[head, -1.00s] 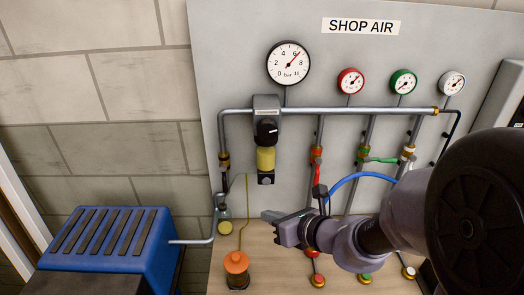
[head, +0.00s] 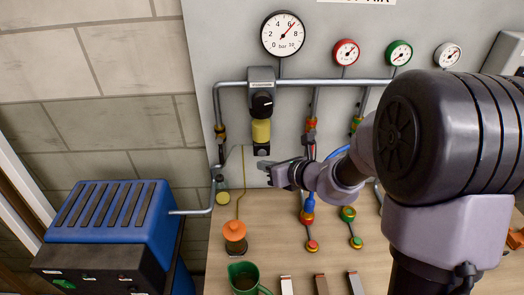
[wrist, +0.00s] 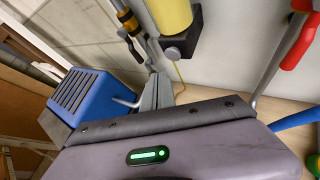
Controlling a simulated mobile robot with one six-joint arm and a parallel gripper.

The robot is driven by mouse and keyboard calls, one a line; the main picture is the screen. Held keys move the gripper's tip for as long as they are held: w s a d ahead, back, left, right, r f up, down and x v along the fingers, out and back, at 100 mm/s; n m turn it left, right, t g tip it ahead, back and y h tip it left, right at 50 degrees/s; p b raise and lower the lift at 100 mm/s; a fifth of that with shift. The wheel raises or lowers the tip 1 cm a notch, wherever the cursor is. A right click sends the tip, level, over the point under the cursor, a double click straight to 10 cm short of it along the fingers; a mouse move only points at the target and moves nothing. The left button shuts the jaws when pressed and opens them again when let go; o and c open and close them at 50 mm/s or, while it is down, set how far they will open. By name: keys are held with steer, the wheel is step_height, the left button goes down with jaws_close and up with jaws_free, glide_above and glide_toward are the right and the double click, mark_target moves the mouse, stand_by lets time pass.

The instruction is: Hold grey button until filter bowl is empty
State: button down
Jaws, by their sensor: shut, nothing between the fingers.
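The filter bowl (head: 261,131) is a yellow-filled cylinder under a black regulator knob on the wall panel. It looks full of yellow; in the wrist view its lower part (wrist: 170,14) is also yellow. A dark block sits at its foot, and the round grey button (wrist: 173,54) is on that block's face in the wrist view. My gripper (head: 265,164) is shut and empty, just below the block in the head view. In the wrist view its fingertips (wrist: 157,82) are below and left of the button, apart from it.
A blue ribbed machine (head: 108,215) stands at the left. An orange-topped jar (head: 235,231) and a green mug (head: 244,278) stand on the bench below. Pipes, coloured valves and gauges fill the panel right of the bowl. A thin yellow tube (head: 241,180) runs down beside my gripper.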

steer(key=shift+w, duration=0.75)
stand_by(1.5)
steer(key=shift+w, duration=0.45)
steer(key=shift+w, duration=0.4)
stand_by(0.5)
stand_by(3.0)
steer(key=shift+s, duration=0.85)
steer(key=shift+s+b, duration=0.95)
steer(key=shift+s, duration=1.55)
